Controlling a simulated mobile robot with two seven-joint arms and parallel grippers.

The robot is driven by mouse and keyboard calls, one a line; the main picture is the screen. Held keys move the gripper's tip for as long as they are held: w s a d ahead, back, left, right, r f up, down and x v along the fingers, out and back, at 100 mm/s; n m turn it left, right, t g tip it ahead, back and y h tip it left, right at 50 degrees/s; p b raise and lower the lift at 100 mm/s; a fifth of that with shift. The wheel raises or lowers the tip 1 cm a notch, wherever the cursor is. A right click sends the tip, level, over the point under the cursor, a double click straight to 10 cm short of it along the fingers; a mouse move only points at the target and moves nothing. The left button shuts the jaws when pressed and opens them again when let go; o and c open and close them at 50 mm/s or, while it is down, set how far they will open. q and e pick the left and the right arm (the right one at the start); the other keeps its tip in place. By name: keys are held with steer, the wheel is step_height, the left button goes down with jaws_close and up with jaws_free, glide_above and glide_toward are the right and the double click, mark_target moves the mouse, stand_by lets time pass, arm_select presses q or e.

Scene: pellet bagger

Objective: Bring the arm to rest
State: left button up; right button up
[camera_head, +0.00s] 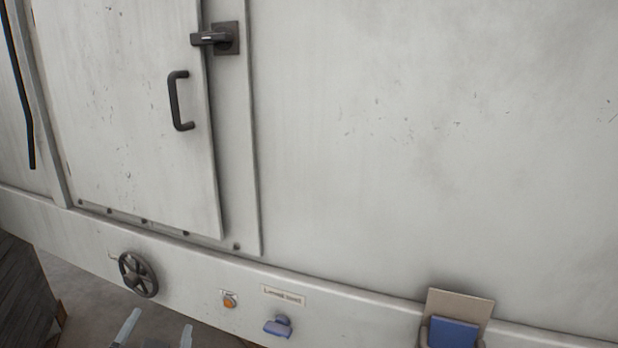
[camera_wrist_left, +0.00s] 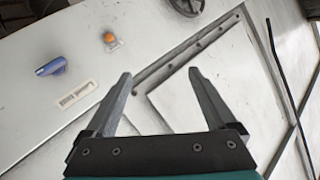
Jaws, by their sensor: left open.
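My left gripper (camera_head: 156,333) shows at the bottom edge of the head view, only its two fingertips in the picture. In the left wrist view my left gripper (camera_wrist_left: 160,95) is open, with nothing between its two grey fingers. It is in front of the pale machine's lower part, and I cannot tell the exact distance. My right gripper is in neither view.
The machine has a door (camera_head: 125,110) with a black handle (camera_head: 179,101) and a latch (camera_head: 216,39). Below are a handwheel (camera_head: 138,274), an orange button (camera_head: 230,301), a blue knob (camera_head: 278,327) and a blue item in a holder (camera_head: 453,333). Dark stacked material (camera_head: 25,295) stands lower left.

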arm_select(q)
steer(key=s+d+f+g+h, duration=0.2)
steer(key=s+d+f+g, duration=0.3)
steer(key=s+f, duration=0.5)
steer(key=s+d+f+g+h, duration=0.25)
steer(key=s+f+g, duration=0.35)
steer(key=s+f, duration=0.4)
step_height(320, 180, down, 21)
steer(key=s+g+b, duration=0.1)
steer(key=s+b, duration=0.1)
steer(key=s, duration=0.1)
steer(key=s+a+f+g+b, duration=0.1)
steer(key=s+a+f, duration=0.2)
steer(key=s+f, duration=1.2)
steer(key=shift+s+a+f, duration=0.15)
steer(key=shift+f, duration=0.5)
steer(key=shift+c, duration=0.2)
